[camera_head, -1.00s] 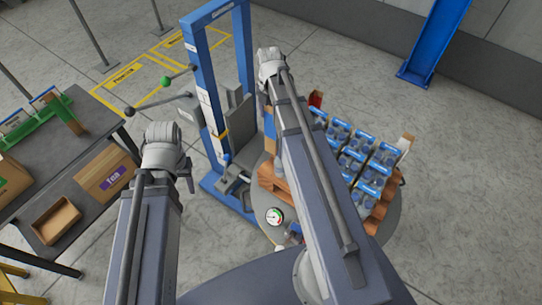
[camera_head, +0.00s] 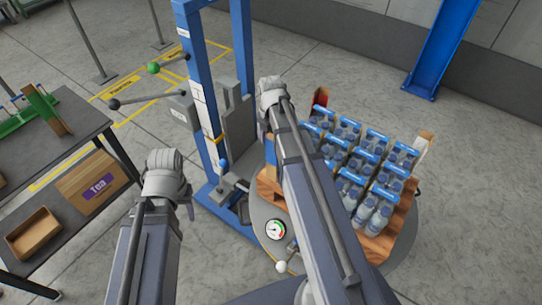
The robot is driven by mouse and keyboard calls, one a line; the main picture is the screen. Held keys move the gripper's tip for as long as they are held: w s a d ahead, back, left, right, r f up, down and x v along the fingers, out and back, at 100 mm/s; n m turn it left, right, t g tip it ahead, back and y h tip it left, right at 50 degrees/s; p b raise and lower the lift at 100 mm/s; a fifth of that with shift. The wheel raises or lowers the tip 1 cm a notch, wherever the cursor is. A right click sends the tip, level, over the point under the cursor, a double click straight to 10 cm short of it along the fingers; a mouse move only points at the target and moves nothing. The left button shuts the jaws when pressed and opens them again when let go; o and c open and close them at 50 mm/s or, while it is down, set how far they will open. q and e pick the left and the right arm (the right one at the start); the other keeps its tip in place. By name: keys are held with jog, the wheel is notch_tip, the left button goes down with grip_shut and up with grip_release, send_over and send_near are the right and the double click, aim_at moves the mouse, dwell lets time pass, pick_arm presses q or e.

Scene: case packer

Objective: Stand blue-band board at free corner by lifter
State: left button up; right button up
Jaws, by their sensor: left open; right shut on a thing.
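The blue-band board (camera_head: 270,151) is a narrow brown upright strip, partly hidden behind my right arm. It is at the pallet corner nearest the blue lifter (camera_head: 204,110). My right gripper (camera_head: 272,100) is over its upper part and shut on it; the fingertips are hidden. I cannot tell whether the board's foot touches the pallet (camera_head: 268,186). A red-band board (camera_head: 320,98) stands at the back corner and a white-band board (camera_head: 422,147) at the right corner. My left gripper (camera_head: 187,198) is open and empty, left of the lifter; its fingers barely show.
Blue-capped bottle packs (camera_head: 376,141) fill the pallet, on a round grey turntable (camera_head: 405,245) with a dial (camera_head: 275,229). Lever knobs (camera_head: 114,104) stick out left of the lifter. The dark table (camera_head: 85,115) at left holds a Tea carton (camera_head: 90,185), an open box (camera_head: 34,234) and a green rack (camera_head: 14,122).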

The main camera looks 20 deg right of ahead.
aim_at(271, 149)
notch_tip(271, 149, down, 4)
jog(key=b, duration=0.4)
jog(key=shift+f, duration=0.2)
jog(key=shift+r, duration=0.15)
jog(key=o, duration=1.2)
